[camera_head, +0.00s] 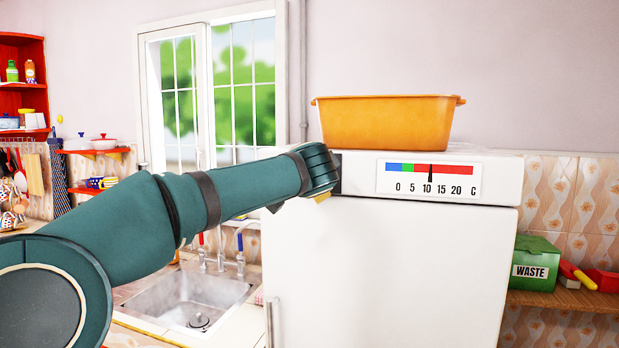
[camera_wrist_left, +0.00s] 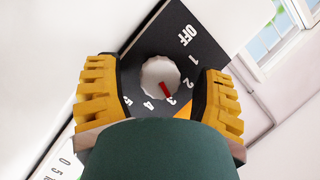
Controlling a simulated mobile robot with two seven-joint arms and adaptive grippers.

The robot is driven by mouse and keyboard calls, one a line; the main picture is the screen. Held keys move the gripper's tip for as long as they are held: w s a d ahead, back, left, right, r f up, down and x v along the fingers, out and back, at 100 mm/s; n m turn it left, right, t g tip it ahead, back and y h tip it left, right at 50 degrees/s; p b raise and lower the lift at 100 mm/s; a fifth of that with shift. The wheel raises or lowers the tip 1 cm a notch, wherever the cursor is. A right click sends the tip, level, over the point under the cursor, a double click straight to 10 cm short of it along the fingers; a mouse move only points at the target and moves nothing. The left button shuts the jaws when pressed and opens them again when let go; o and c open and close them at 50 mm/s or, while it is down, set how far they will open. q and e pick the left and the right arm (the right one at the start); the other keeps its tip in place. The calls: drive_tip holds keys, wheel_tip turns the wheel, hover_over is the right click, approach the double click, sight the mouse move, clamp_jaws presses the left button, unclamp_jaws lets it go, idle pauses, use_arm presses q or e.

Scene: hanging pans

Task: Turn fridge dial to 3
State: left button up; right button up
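The fridge (camera_head: 385,265) is white, with a dark dial panel (camera_wrist_left: 200,62) marked OFF and 1 to 5. The white round dial (camera_wrist_left: 153,72) shows in the left wrist view; its red pointer (camera_wrist_left: 165,89) points at about the 3. My left gripper (camera_wrist_left: 160,74) is open, with its yellow fingers on both sides of the dial and gaps between them and the knob. In the head view my left gripper (camera_head: 322,193) is at the fridge's upper left corner and hides the dial. My right gripper is not in view.
A temperature gauge (camera_head: 467,182) on the fridge front has its black marker near 10. An orange tub (camera_head: 385,124) stands on the fridge top. A sink (camera_head: 190,298) lies left of the fridge, and a green waste box (camera_head: 537,255) stands on a shelf to the right.

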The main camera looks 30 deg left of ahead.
use_arm(q)
drive_tip(key=shift+s+d+r, duration=0.1)
drive_tip(key=v, duration=1.1)
drive_tip(key=shift+s+d, duration=0.2)
drive_tip(key=shift+s, duration=0.15)
